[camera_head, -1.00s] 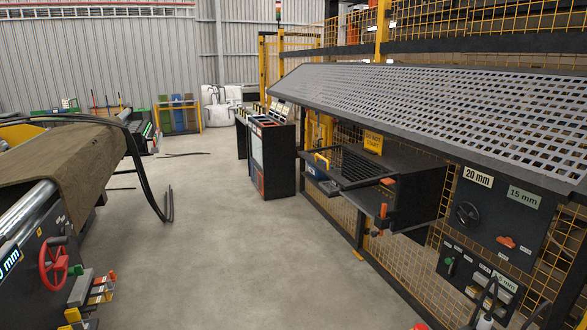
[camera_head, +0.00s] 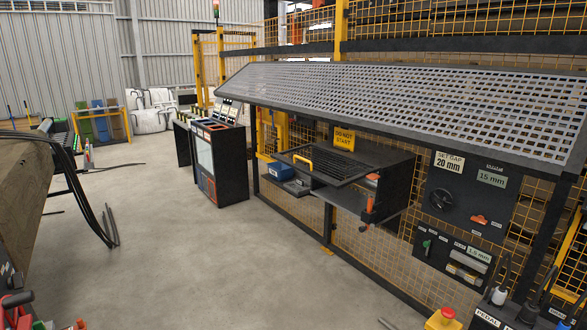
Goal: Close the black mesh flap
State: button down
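The black mesh flap (camera_head: 335,165) is on the black box (camera_head: 392,190) mounted on the yellow mesh fence, right of centre. It stands open, sticking out from the box roughly level, with a yellow handle (camera_head: 302,161) near its outer left edge. The space under the flap is open, and a grey shelf (camera_head: 345,202) shows below it. An orange-handled clamp or latch (camera_head: 369,198) is at the box's near front corner. My gripper is not in view, and nothing touches the flap.
A perforated grey canopy (camera_head: 420,105) slopes above the box. Control panels (camera_head: 465,200) are to its right. A console (camera_head: 217,165) stands to its left. A yellow post with a red button (camera_head: 443,318) is at the bottom. Grey floor (camera_head: 200,270) in front is clear.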

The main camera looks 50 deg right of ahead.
aim_at(336, 185)
jog(key=i+l+z, duration=0.15)
jog(key=i+z, duration=0.25)
jog(key=i, duration=0.2)
jog(key=i+z, duration=0.4)
jog(key=i, duration=0.25)
jog(key=i+l, duration=0.2)
jog(key=i, duration=0.3)
jog(key=i+l+z, duration=0.15)
jog(key=i, duration=0.3)
jog(key=i+l+u, duration=0.2)
jog(key=l, duration=0.25)
jog(key=i+l+u, duration=0.25)
jog(key=i+l, duration=0.15)
